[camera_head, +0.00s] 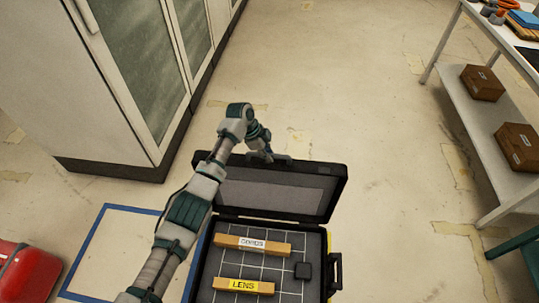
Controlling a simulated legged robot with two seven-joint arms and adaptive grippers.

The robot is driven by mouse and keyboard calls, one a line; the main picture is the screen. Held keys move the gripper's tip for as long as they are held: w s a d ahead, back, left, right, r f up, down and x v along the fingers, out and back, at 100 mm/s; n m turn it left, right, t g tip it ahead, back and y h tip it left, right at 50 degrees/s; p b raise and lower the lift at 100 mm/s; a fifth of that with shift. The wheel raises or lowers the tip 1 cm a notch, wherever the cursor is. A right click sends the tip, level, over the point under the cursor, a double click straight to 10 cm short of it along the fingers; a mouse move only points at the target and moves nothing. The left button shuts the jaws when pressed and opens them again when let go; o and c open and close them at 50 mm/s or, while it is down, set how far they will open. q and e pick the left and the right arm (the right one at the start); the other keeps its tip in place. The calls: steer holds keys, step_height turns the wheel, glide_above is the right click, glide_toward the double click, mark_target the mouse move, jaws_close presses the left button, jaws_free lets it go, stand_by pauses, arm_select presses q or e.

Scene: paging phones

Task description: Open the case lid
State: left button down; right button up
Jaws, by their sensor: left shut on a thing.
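The black case (331,287) stands open at the bottom centre, with a gridded grey inside. Its lid (270,190) is raised and tilted back at the far side. In the case lie two tan blocks, one with a white label (251,244) and one with a yellow label reading LENS (243,286), and a small black block (303,270). My left gripper (267,154) is at the lid's top edge, by its handle, and is shut on the lid there. The fingertips are small and partly hidden. My right gripper is out of view.
A blue-taped floor square (103,207) lies left of the case, with a red case (28,273) beyond it. Grey cabinets (88,90) stand at upper left. A shelved table (485,130) with brown boxes (482,83) stands at right. The floor between is clear.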

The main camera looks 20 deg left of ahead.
arm_select(q)
steer(key=shift+s+a+f, duration=0.1)
steer(key=shift+s+f, duration=0.05)
steer(key=shift+f, duration=0.35)
steer(key=c, duration=1.2)
jaws_free()
steer(key=shift+c, duration=0.2)
steer(key=shift+o, duration=0.7)
steer(key=shift+w, duration=0.25)
steer(key=shift+a+r, duration=0.1)
steer(key=shift+r, duration=0.5)
steer(key=v, duration=1.1)
steer(key=shift+w+a, duration=0.1)
